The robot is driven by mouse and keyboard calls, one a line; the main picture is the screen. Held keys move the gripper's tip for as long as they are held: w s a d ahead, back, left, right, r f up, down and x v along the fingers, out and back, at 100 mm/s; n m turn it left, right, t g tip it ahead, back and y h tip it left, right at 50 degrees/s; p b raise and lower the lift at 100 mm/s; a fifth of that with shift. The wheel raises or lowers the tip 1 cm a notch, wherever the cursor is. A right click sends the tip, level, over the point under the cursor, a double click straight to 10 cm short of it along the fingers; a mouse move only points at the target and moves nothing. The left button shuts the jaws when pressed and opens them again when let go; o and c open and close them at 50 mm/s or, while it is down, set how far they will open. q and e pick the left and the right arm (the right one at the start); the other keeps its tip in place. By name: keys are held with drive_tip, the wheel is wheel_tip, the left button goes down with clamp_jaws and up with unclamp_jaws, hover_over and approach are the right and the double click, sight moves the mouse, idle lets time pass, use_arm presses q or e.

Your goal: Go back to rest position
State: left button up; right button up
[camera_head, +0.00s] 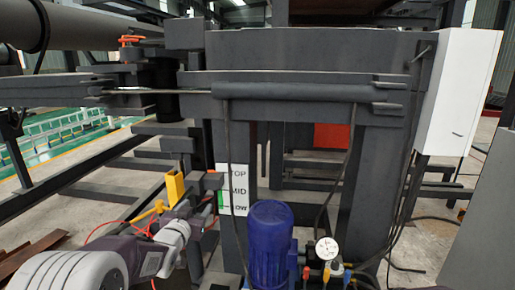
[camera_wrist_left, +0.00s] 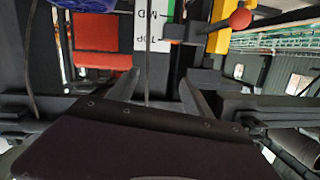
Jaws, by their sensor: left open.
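My left arm enters the camera_head view at the lower left. Its gripper (camera_head: 200,213) is small and dark there, just left of the white level sign with TOP, MID and LOW (camera_head: 238,190). In the left wrist view the two dark fingers of this gripper (camera_wrist_left: 155,92) stand apart with nothing held between them. The sign (camera_wrist_left: 150,38) shows upside down beyond the fingers. A yellow bracket (camera_head: 175,187) stands close to the gripper; it also shows in the left wrist view (camera_wrist_left: 218,40), near a red ball knob (camera_wrist_left: 239,18). My right gripper is not in view.
A blue motor (camera_head: 270,240) and a round gauge (camera_head: 327,249) stand at the bottom centre. A dark steel frame (camera_head: 300,50) spans the view, with a white box (camera_head: 460,90) on its right. Cables hang down the frame. Dark beams lie over the floor at left.

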use_arm(q)
drive_tip(key=s+f+n+g, duration=0.1)
drive_tip(key=s+f+g, duration=0.4)
drive_tip(key=s, duration=0.6)
drive_tip(key=s+d+f+g, duration=0.1)
drive_tip(key=s+f+g, duration=0.4)
drive_tip(key=s, duration=0.6)
drive_tip(key=s+d+f+n+g+y+p, duration=0.1)
drive_tip(key=s+f+g, duration=0.3)
drive_tip(key=s+f, duration=0.4)
drive_tip(key=s, duration=0.2)
drive_tip(key=shift+s+f+n+g, duration=0.2)
drive_tip(key=shift+s+n+g, duration=0.1)
drive_tip(key=shift+s+g, duration=0.1)
